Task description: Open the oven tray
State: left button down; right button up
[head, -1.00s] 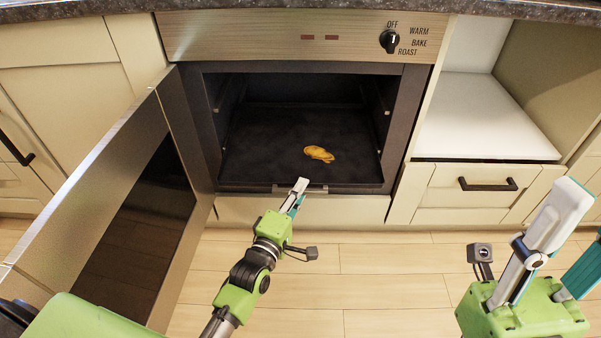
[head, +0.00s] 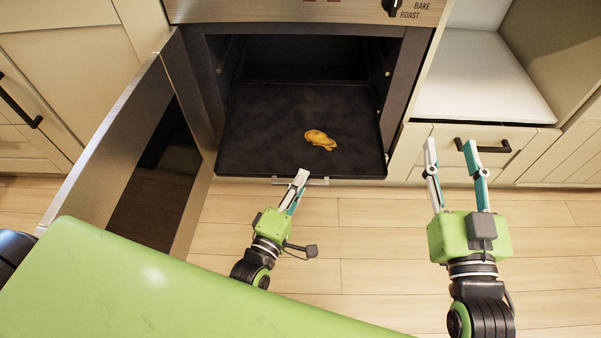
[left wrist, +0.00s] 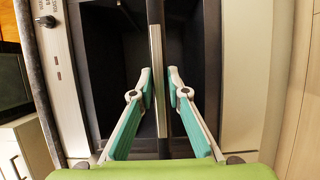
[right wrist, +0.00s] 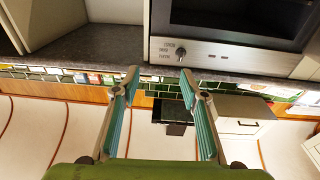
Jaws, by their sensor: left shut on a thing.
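The dark oven tray (head: 262,125) sits in the open oven and sticks out a little past the front of the oven frame. A yellow-orange food item (head: 320,140) lies on it. My left gripper (head: 301,178) is shut on the tray's front handle (head: 318,182). In the left wrist view its fingers (left wrist: 160,90) stand on both sides of a thin metal bar (left wrist: 156,60). My right gripper (head: 450,148) is open and empty, over the floor in front of the right-hand drawer.
The oven door (head: 135,160) hangs open to the left of the tray. A drawer with a dark handle (head: 482,146) is at the right, under an open white shelf (head: 480,80). The wooden floor (head: 370,250) in front is clear.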

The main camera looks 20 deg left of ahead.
pick_arm(q)
jog(key=shift+s+r, duration=0.1)
jog(key=shift+s, duration=0.05)
pick_arm(e)
jog(key=shift+d+f+g, duration=0.1)
jog(key=shift+f+g, duration=0.2)
jog(key=shift+f, duration=0.2)
pick_arm(q)
jog(key=c, duration=2.2)
grip_release()
jog(key=shift+o, duration=0.2)
jog(key=shift+s, duration=0.1)
jog(key=s+a, duration=0.1)
jog(key=s, duration=1)
jog(key=shift+s+a, duration=0.2)
jog(key=shift+s, duration=0.2)
jog(key=shift+s, duration=0.1)
pick_arm(e)
jog(key=shift+s, duration=0.1)
